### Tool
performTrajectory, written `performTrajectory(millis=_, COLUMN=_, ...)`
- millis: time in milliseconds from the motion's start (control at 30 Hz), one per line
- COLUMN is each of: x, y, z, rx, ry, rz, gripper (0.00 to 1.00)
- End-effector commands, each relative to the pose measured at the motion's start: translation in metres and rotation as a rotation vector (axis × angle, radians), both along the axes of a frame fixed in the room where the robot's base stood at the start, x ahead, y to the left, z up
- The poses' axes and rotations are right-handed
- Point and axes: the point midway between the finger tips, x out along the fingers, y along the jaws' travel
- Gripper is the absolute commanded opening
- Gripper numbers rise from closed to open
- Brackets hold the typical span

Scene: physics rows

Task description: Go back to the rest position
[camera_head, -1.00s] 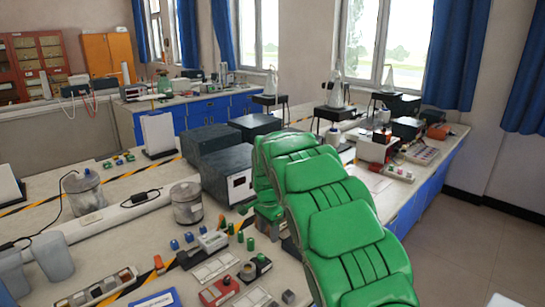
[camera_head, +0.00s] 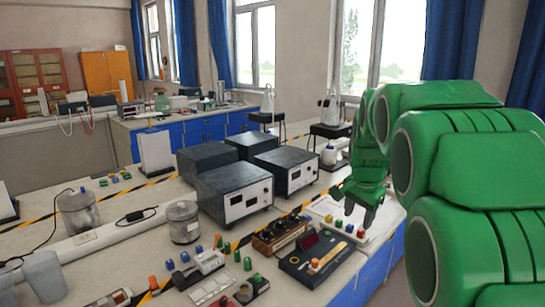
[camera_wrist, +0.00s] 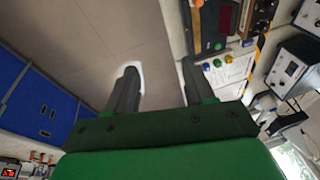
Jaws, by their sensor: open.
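My gripper (camera_head: 355,206) shows in the head view at the end of my green arm. It points down at the right part of the long bench, close to a white board with coloured knobs (camera_head: 345,231). In the wrist view my gripper (camera_wrist: 160,78) has its two dark fingers spread apart. Nothing is between them but the floor (camera_wrist: 85,35) far behind. Whether the fingers touch the board cannot be told from the head view.
Grey power supply boxes (camera_head: 238,194) stand left of my gripper. A dark device with a red display (camera_head: 310,243) and a brown block with knobs (camera_head: 277,234) lie in front. Metal cans (camera_head: 183,225) stand farther left. The floor beside the bench is clear in the wrist view.

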Motion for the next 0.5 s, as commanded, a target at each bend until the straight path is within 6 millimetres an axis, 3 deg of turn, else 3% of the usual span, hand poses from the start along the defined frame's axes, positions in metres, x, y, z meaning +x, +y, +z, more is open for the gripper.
performTrajectory(millis=200, x=-0.059, y=0.001, z=0.009, rx=-0.016, ry=0.033, rz=0.091, gripper=0.53)
performTrajectory(millis=500, x=-0.152, y=0.026, z=-0.005, rx=-0.028, ry=0.134, rz=0.287, gripper=0.53)
